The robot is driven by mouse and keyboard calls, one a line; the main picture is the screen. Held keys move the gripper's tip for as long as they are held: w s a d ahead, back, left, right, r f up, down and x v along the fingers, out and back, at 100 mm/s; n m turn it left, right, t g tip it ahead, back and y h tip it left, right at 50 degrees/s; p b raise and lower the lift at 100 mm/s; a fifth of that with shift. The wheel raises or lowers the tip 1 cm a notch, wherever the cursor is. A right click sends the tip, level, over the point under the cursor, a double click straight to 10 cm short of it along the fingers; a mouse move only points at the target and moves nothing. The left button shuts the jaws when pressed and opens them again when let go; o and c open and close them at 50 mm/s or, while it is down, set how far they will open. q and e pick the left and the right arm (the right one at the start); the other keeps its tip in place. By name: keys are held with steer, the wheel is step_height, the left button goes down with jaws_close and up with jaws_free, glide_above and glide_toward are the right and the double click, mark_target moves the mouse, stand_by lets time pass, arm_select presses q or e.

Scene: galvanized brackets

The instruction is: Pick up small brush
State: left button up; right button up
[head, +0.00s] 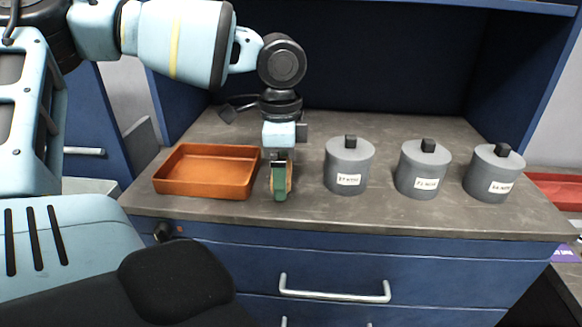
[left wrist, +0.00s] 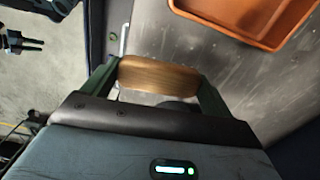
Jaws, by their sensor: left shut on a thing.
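My left gripper (head: 280,186) points down at the worktop between the orange tray and the nearest grey canister. In the left wrist view, its green fingers (left wrist: 156,82) are shut on a wooden piece (left wrist: 158,76), which appears to be the small brush; I see no bristles. In the head view, slivers of the brush's wood (head: 290,177) show beside the green finger, and the rest is hidden. The brush is at or just above the worktop; I cannot tell if it touches. My right gripper is not in view.
An orange tray (head: 207,192), seemingly empty, stands just left of the gripper. Three grey lidded canisters with white labels (head: 348,163) (head: 422,168) (head: 494,173) stand to the right. The worktop (head: 400,215) is bare in front. Blue cabinet walls (head: 400,75) enclose the back.

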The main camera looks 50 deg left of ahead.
arm_select(q)
steer(key=s+d+r+p, duration=0.1)
steer(key=s+d+p, duration=0.1)
steer(key=s, duration=1)
steer(key=shift+s, duration=0.3)
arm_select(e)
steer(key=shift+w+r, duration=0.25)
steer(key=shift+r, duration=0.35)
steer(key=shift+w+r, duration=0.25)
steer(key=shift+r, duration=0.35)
arm_select(q)
steer(key=shift+d+r, duration=0.1)
